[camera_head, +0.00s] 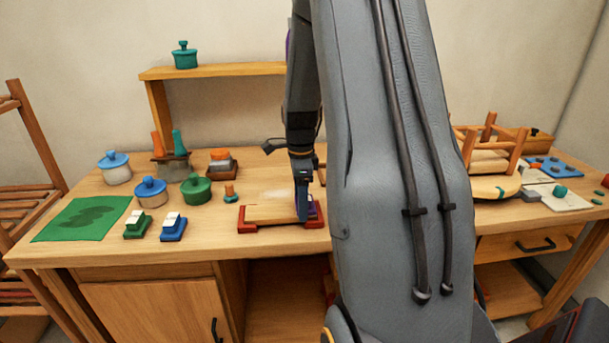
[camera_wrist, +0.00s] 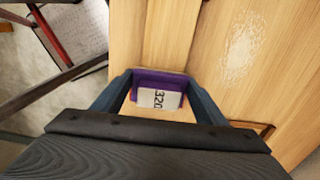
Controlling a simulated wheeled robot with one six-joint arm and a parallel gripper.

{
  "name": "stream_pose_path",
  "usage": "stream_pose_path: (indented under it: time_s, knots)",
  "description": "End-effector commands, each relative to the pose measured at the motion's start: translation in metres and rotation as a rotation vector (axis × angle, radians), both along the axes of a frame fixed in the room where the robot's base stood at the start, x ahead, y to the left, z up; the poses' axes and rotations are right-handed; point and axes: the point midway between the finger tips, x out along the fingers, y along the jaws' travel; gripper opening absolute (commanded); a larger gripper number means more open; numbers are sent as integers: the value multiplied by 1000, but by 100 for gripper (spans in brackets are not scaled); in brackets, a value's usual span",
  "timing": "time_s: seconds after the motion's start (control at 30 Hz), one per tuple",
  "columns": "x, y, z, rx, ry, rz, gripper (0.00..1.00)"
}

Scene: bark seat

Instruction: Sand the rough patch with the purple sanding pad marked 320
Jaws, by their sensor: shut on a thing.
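The purple sanding pad (camera_wrist: 158,90), with a pale label reading 320, is between the fingers of my gripper (camera_wrist: 160,98) in the wrist view. The gripper is shut on it. In the head view my gripper (camera_head: 304,192) is low over the right end of a wooden board in a red frame (camera_head: 254,223), and a little purple of the pad (camera_head: 317,210) shows beside it. The rough patch (camera_wrist: 243,42) is a pale, speckled area on light wood, up and right of the pad and apart from it in the wrist view. Whether the pad touches the wood is unclear.
A green block (camera_head: 137,224) and a blue block (camera_head: 173,226) stand left of the frame, with a teal-and-orange piece (camera_head: 230,194) nearer it. Lidded pots (camera_head: 151,192) and a green mat (camera_head: 84,219) are farther left. My arm hides the table's middle right. An upturned stool (camera_head: 490,160) stands right.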

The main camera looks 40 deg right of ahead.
Motion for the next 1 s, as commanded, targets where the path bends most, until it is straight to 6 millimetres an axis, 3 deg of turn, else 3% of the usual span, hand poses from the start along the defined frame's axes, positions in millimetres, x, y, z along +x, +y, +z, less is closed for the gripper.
stream_pose_path:
  time_s: [0.07, 0.6, 1.0]
  knots:
    - [1, 0, 26, -3, -7, 1, 38]
    - [2, 3, 73, -2, -3, 4, 38]
    - [2, 3, 81, -2, -3, 6, 38]
